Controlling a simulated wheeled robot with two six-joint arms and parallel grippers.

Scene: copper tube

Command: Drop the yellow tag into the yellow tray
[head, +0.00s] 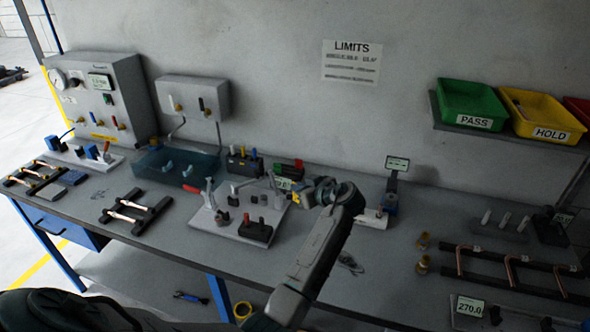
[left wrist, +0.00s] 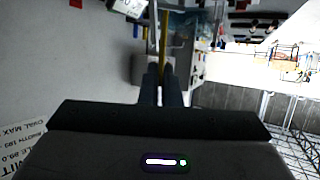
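My left gripper (head: 318,192) is above the middle of the bench, over the right edge of a grey fixture plate. In the left wrist view its two fingers (left wrist: 162,85) are close together. A narrow yellow strip, seen edge-on, stands out from between them and looks like the yellow tag (left wrist: 166,40). In the head view only a small yellow spot shows at the gripper. The yellow tray (head: 547,108), labelled HOLD, sits on the wall shelf at the upper right, well away from the gripper. My right gripper is not in view.
A green PASS tray (head: 470,99) stands left of the yellow tray, and a red tray (head: 578,106) is partly cut off on its right. Below are a small display on a stand (head: 397,164) and a rack with copper tubes (head: 510,268). The wall under the LIMITS sheet (head: 351,62) is clear.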

